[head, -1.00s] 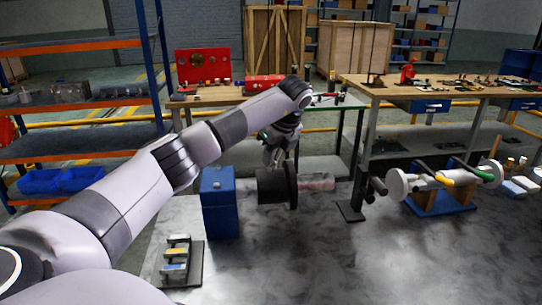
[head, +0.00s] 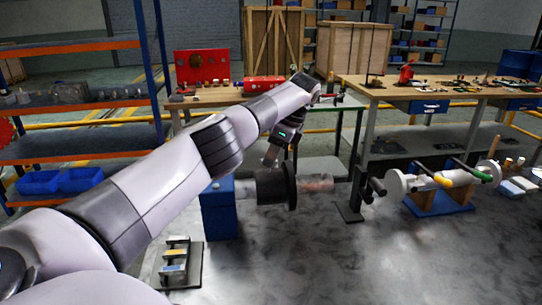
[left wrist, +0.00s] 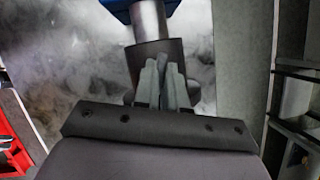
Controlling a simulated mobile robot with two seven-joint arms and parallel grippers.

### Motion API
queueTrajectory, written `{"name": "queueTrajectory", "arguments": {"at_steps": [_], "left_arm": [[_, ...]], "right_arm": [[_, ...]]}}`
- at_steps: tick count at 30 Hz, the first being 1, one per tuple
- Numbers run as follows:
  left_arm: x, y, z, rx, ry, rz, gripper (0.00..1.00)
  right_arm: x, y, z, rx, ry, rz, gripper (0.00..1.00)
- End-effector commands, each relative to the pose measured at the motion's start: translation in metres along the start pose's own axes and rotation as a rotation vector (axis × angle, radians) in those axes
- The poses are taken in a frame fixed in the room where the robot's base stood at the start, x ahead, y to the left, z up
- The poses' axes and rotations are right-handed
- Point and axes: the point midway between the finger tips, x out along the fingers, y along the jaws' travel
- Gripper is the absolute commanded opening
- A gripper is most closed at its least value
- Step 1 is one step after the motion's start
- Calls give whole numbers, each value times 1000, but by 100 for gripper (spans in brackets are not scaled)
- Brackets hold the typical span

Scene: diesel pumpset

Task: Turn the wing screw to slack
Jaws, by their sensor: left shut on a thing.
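A dark cylindrical clamp body (head: 270,186) with a wide dark disc (head: 291,186) sits beside the blue block (head: 219,212) on the bench. My left gripper (head: 271,158) reaches down to the top of this body. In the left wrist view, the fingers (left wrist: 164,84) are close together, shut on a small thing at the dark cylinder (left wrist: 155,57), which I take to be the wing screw. The screw is mostly hidden between the fingers. A silver shaft (left wrist: 148,20) runs from the cylinder toward the blue block. My right gripper is not in view.
A rusty shaft (head: 316,184) runs right from the disc to a dark stand (head: 350,210). A white roller on a blue base (head: 440,203) stands at right. A small tray (head: 181,276) lies at front left. The bench's front middle is clear.

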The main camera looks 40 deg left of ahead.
Motion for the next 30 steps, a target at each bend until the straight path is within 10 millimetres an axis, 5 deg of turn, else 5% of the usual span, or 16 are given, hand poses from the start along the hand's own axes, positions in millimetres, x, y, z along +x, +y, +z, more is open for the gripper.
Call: {"name": "queueTrajectory", "arguments": {"at_steps": [30], "left_arm": [[2, 3, 0, -107, 0, 51, 0]], "right_arm": [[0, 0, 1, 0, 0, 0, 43]]}}
